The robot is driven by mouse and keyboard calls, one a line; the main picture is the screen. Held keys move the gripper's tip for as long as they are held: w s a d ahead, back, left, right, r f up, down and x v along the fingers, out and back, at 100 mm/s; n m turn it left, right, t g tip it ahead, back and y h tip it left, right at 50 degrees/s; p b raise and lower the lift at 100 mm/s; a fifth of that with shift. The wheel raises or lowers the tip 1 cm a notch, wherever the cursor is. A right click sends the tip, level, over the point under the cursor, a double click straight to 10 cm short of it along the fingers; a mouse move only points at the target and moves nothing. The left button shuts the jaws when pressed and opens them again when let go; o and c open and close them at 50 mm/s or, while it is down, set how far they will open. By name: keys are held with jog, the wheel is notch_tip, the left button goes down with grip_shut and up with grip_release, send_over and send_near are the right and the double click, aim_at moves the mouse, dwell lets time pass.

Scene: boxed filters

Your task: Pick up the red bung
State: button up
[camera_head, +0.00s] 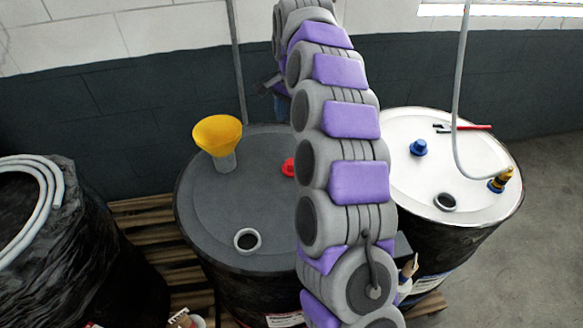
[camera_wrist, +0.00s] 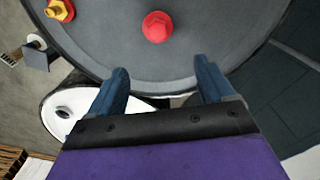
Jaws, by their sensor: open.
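The red bung (camera_head: 289,167) sits on the grey lid of the middle drum (camera_head: 215,190), partly hidden behind my arm in the head view. In the wrist view the red bung (camera_wrist: 157,27) is at top centre on a grey lid (camera_wrist: 110,42). My gripper (camera_wrist: 161,78) is open, with two blue fingers apart and nothing between them. The bung lies beyond the fingertips, roughly in line with the gap. In the head view my gripper (camera_head: 279,90) is mostly hidden behind my arm, near the drum's far edge.
A yellow funnel (camera_head: 218,135) stands in the grey lid, with an open hole (camera_head: 247,241) nearer. A white-topped drum (camera_head: 470,175) at right carries a blue bung (camera_head: 418,147), a red-handled tool (camera_head: 465,128) and a brass fitting (camera_head: 500,180) with a hose. A wrapped drum (camera_head: 85,250) stands left.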

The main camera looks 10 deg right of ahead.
jog(key=b, duration=0.2)
send_over(293, 160)
jog(key=a, duration=0.1)
notch_tip(293, 160, down, 11)
jog(key=shift+r, duration=0.1)
jog(key=shift+d+f+b, duration=0.2)
jog(key=shift+d+f, duration=0.05)
jog(key=shift+f, duration=0.2)
jog(key=shift+d+f+b, duration=0.15)
jog(key=shift+d+f, duration=0.05)
jog(key=shift+f, duration=0.25)
notch_tip(293, 160, down, 5)
jog(key=shift+r+b, duration=0.2)
jog(key=shift+b, duration=0.45)
jog(key=shift+r, duration=0.1)
jog(key=shift+c, duration=0.2)
jog(key=c, duration=0.8)
jog(key=shift+c, duration=0.2)
